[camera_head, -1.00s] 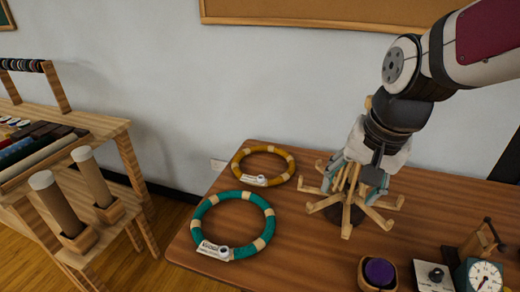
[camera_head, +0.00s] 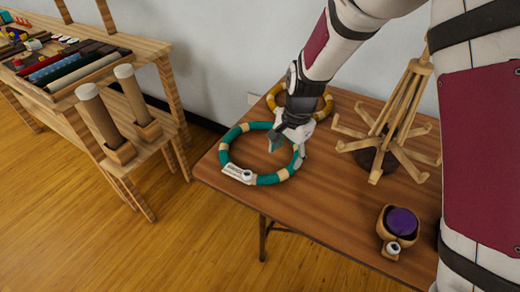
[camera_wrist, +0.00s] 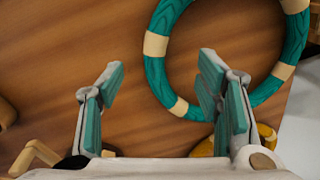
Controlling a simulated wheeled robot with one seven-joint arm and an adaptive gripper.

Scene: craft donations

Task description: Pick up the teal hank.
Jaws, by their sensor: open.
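The teal hank (camera_head: 229,139) is a ring with cream bands and a white label, lying flat near the left end of the wooden table. My gripper (camera_head: 286,143) is over the hank's right side, fingers pointing down. In the wrist view my gripper (camera_wrist: 160,85) is open with nothing between its teal-padded fingers. There the teal hank (camera_wrist: 158,77) lies to the upper right, its near edge beside and partly behind the right finger. I cannot tell the height gap exactly.
A mustard hank (camera_head: 327,103) lies behind, partly hidden by my gripper. A wooden yarn swift (camera_head: 397,112) stands to the right. A purple ball in a wooden holder (camera_head: 401,221) is at the front right. A wooden shelf unit (camera_head: 150,87) stands left, with floor between.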

